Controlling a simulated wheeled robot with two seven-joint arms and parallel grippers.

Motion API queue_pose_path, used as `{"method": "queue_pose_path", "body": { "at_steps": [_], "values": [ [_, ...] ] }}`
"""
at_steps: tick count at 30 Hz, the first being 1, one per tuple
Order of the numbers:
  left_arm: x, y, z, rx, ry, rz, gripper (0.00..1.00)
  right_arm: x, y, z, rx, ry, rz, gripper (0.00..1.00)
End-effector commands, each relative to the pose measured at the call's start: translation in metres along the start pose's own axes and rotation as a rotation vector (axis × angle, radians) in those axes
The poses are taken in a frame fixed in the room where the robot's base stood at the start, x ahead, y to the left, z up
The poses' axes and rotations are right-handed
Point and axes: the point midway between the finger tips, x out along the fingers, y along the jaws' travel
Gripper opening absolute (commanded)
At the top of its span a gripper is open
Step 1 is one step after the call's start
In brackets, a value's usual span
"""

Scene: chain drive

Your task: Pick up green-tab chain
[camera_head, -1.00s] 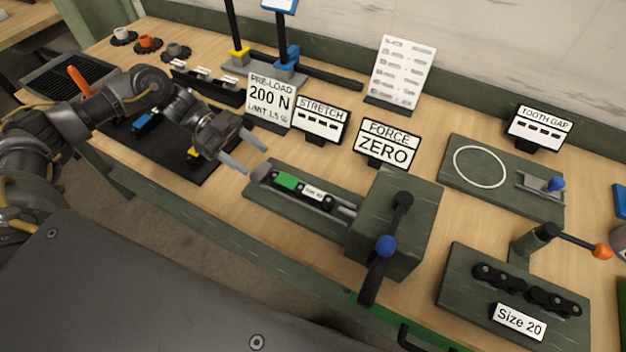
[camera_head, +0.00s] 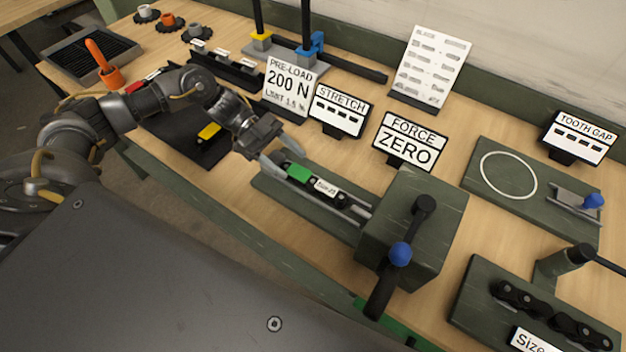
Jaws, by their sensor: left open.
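The green-tab chain (camera_head: 300,172) lies in the slotted bed of the dark green tension fixture (camera_head: 327,218). It has a green tab at its left end and a white "Size 20" style label beside it. My left gripper (camera_head: 283,153) comes in from the left and is open and empty. Its fingers are just above and beside the green tab, one on the near-left side and one on the far side. I cannot tell whether they touch the chain. My right gripper is not in view.
The fixture's block with a blue-knobbed lever (camera_head: 400,254) stands right of the chain. STRETCH (camera_head: 339,110) and FORCE ZERO (camera_head: 404,141) displays stand behind. A yellow-tab piece (camera_head: 209,131) lies on a black mat at left. A Size-labelled chain plate (camera_head: 540,305) is at lower right.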

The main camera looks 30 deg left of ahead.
Motion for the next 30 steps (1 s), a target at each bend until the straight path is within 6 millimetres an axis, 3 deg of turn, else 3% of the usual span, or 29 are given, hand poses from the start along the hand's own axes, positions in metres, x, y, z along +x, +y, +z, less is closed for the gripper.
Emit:
{"method": "queue_pose_path", "body": {
  "at_steps": [8, 14, 18, 27, 30],
  "values": [
    [0.009, 0.001, 0.000, -0.003, 0.000, -0.002, 0.56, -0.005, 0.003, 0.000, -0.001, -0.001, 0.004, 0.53],
    [0.037, 0.001, -0.003, -0.004, 0.002, 0.000, 0.56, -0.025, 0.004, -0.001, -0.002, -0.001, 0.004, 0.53],
    [0.053, 0.001, -0.001, -0.002, 0.001, -0.003, 0.56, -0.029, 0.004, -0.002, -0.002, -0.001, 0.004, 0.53],
    [0.058, 0.000, 0.002, -0.002, 0.000, -0.005, 0.56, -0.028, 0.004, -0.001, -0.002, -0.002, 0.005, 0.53],
    [0.058, 0.000, 0.002, -0.002, 0.000, -0.005, 0.43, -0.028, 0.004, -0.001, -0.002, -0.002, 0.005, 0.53]
  ]
}}
